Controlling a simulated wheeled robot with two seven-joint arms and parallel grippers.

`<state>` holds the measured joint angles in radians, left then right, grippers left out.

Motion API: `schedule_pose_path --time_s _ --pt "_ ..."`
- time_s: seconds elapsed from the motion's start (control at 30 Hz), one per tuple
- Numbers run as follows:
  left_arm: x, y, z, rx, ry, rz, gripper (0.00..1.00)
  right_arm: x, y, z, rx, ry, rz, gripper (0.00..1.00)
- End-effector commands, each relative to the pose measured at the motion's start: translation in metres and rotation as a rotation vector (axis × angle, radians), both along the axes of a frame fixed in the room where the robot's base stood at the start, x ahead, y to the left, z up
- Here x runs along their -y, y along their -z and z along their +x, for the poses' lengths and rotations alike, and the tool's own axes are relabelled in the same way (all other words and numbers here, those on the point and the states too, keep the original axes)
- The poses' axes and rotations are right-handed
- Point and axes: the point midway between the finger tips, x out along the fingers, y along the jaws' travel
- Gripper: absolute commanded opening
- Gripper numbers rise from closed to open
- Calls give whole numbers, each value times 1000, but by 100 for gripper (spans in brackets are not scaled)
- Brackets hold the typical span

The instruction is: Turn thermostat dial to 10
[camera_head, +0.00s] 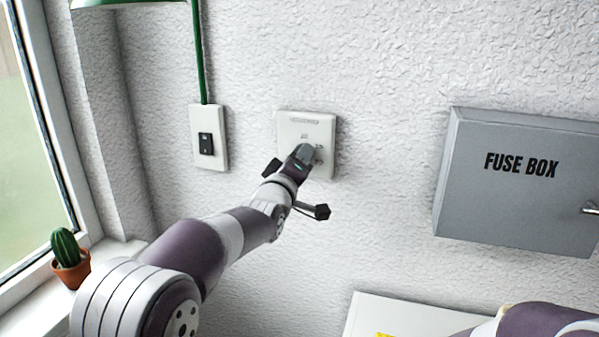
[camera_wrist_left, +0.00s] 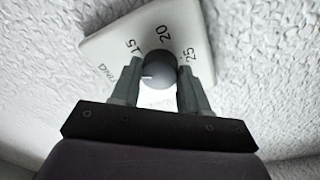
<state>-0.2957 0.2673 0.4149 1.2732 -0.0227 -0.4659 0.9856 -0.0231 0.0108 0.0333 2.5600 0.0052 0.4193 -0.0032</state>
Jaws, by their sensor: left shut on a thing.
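The thermostat (camera_head: 307,120) is a white square plate on the wall, left of centre in the head view. In the left wrist view the plate (camera_wrist_left: 205,50) shows tilted, with the numbers 15, 20 and 25 around its grey round dial (camera_wrist_left: 159,72). A light mark on the dial points to the left of the picture. The number 10 is not readable. My left gripper (camera_head: 306,152) is at the plate and hides most of the dial in the head view. In the wrist view the left gripper (camera_wrist_left: 158,85) has a finger on each side of the dial, shut on it.
A light switch (camera_head: 209,155) with a green conduit (camera_head: 199,60) is left of the thermostat. A grey fuse box (camera_head: 515,185) juts out at the right. A potted cactus (camera_head: 67,250) stands on the window sill. A white surface (camera_head: 400,318) lies below.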

Motion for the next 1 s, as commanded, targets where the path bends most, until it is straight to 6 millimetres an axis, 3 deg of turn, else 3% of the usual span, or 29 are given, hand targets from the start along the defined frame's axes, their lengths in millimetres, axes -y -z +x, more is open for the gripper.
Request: schedule_pose_path --time_s 0.4,1.0 --pt "0 3 0 -94 -2 -288 14 0 31 0 0 0 0 43" --pt "0 1 0 -135 -3 -408 14 0 41 0 0 0 0 43"
